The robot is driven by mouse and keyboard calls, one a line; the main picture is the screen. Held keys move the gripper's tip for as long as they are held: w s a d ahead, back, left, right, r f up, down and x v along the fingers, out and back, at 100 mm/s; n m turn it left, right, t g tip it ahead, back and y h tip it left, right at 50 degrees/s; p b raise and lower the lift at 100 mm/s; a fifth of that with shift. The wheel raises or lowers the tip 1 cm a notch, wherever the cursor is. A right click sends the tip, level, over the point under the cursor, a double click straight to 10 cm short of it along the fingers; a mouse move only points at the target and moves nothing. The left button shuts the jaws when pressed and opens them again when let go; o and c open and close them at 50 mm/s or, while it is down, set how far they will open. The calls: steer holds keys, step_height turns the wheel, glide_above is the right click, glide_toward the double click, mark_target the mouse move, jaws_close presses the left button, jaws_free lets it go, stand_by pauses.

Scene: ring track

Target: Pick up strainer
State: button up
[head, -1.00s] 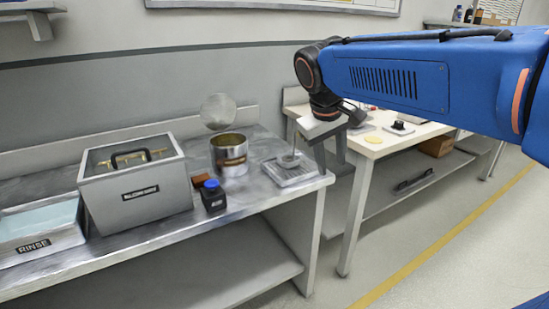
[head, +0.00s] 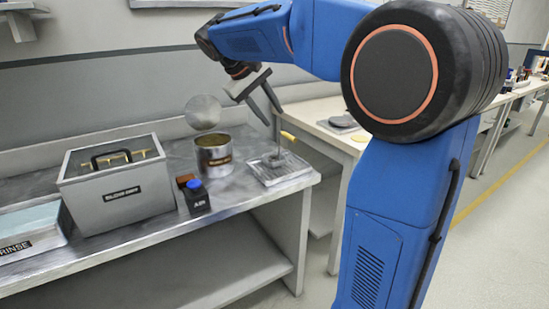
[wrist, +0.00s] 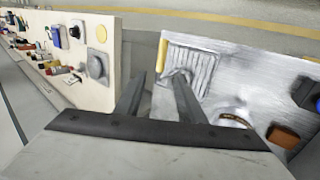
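What looks like the strainer, a small grey piece with a thin upright part (head: 275,158), is on the grey ribbed tray (head: 262,178) at the right end of the metal bench. A yellow handle-like end (head: 288,136) shows beside it; I cannot tell if they are joined. My gripper (head: 273,116) is above the tray, tilted downward, its fingers apart and empty. In the wrist view, the grey piece (wrist: 180,75) lies just beyond the open fingertips, partly hidden by the right finger. The yellow end (wrist: 162,54) is at the tray's left edge.
A second table (head: 318,120) stands to the right.

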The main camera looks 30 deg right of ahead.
mark_target(284, 132)
steer(key=x, duration=1.4)
steer(key=shift+w+f, duration=0.2)
steer(key=shift+w, duration=0.15)
steer(key=shift+c, duration=0.4)
jaws_close()
